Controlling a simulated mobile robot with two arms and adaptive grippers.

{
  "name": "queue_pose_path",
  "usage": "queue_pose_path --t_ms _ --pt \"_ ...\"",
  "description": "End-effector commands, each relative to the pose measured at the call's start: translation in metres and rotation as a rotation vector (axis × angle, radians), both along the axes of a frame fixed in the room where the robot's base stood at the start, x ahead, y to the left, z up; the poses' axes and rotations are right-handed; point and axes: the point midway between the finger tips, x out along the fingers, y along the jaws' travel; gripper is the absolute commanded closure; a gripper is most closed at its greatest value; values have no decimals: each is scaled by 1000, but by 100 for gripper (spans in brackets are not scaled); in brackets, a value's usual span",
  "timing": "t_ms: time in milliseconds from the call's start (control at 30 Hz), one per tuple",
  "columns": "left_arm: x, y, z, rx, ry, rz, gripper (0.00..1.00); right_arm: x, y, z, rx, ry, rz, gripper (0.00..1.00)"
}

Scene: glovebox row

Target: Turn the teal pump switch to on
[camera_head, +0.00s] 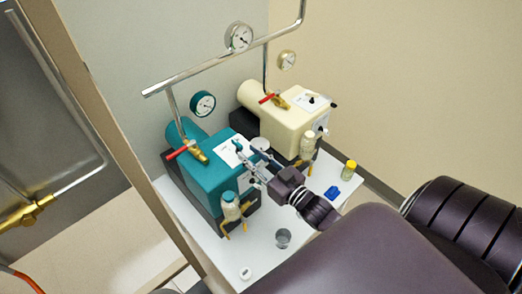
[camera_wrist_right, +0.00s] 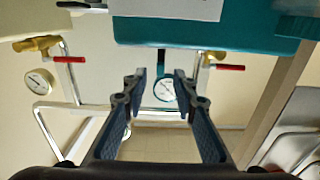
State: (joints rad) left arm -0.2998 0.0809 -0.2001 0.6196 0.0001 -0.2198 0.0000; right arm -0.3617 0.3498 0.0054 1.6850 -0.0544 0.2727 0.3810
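The teal pump (camera_head: 210,175) stands on a white surface, a pale label plate (camera_head: 229,150) on its top. In the right wrist view its teal body (camera_wrist_right: 225,40) and the plate (camera_wrist_right: 165,9) lie along the top edge. My right gripper (camera_head: 243,157) is over the top of the pump, its fingers close to the plate. My left gripper is not in view.
A cream pump (camera_head: 290,112) with a dark knob stands to the right. Red-handled valves (camera_head: 180,151) and pipes rise behind. A bottle (camera_head: 231,207) is at the teal pump's front. A metal cup (camera_head: 282,238), blue item (camera_head: 332,193) and yellow-capped vial (camera_head: 348,170) stand on the white table (camera_head: 225,255).

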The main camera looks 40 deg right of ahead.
Motion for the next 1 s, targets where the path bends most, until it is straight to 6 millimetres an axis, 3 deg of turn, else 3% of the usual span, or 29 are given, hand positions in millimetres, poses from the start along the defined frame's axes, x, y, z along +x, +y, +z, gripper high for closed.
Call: queue_pose_path --t_ms 100,300,1000 --pt "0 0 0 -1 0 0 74 -22 -3 -1 0 2 0 74" --pt "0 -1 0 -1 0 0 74 -44 -6 0 -1 0 0 74" --pt "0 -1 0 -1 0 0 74 -49 -6 0 -1 4 -2 74"
